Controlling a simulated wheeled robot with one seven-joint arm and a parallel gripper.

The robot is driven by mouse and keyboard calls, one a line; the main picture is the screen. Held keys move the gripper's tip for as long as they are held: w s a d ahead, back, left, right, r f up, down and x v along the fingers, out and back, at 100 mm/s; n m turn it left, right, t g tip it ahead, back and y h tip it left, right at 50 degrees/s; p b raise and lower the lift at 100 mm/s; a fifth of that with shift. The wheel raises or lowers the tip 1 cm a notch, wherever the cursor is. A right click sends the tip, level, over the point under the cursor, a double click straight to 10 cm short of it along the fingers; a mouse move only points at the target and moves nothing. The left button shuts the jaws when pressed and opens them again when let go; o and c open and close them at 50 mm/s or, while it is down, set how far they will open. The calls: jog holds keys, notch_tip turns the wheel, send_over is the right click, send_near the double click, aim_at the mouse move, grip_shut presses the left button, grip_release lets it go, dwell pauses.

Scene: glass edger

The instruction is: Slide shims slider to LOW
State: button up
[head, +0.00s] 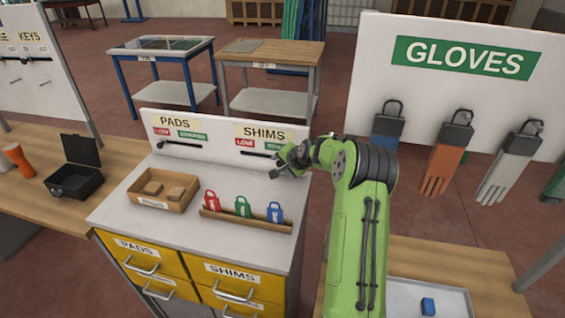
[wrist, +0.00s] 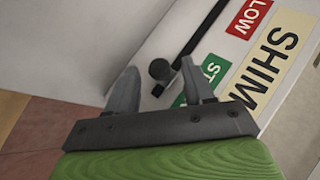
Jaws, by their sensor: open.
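The shims slider's dark round knob (wrist: 159,69) shows in the wrist view near the end of its black track (wrist: 205,30), beside the green label (wrist: 205,78). The red LOW label (wrist: 249,17) is by the track's other part, toward the upper right. My gripper (wrist: 158,72) is open, with one finger on each side of the knob; I cannot tell whether either touches it. In the head view my gripper (head: 284,164) is at the right of the white panel under the SHIMS sign (head: 264,133). The LOW label (head: 244,142) is to its left. The knob is hidden there.
The pads slider (head: 161,145) is on the panel's left, its knob under its LOW label. A wooden box (head: 148,205) with brown pads and a rack (head: 265,224) of red, green and blue tags stand on the countertop below. The GLOVES board (head: 420,90) is to the right.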

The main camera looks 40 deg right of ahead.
jog(key=shift+w+f, duration=0.1)
grip_shut()
dwell(0.3)
jog(key=w+a, duration=0.4)
jog(key=w, duration=0.1)
jog(key=w+a+b, duration=0.1)
jog(key=w+a, duration=0.4)
jog(key=shift+a, duration=0.15)
